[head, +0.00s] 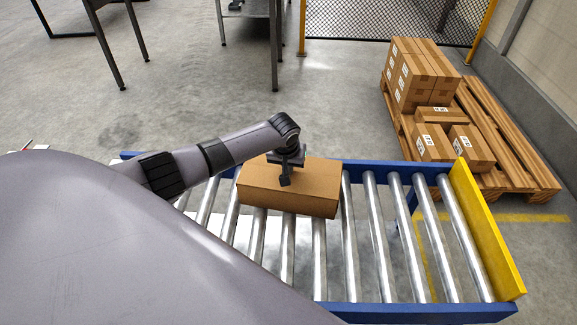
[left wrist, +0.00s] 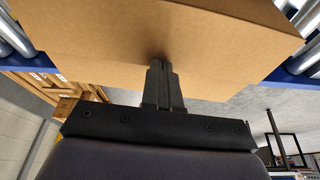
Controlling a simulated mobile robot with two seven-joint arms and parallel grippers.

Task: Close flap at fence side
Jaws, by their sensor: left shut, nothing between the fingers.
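A brown cardboard box (head: 318,178) lies on the roller conveyor (head: 352,240), and its cardboard fills the upper part of the left wrist view (left wrist: 100,35). Its top looks flat in the head view; the fence-side flap cannot be told apart, partly because my gripper covers the far edge. My left gripper (head: 285,181) is over the box's top with its fingers shut and empty. In the left wrist view the shut fingertips (left wrist: 158,66) are at the cardboard with a dark shadow by them; whether they touch it is not certain. My right gripper is not in view.
A yellow end stop (head: 484,232) closes the conveyor's right end. A wooden pallet (head: 510,140) with stacked cartons (head: 418,75) stands at the back right, before a mesh fence (head: 370,20). Metal table legs (head: 273,45) stand at the back. Rollers right of the box are clear.

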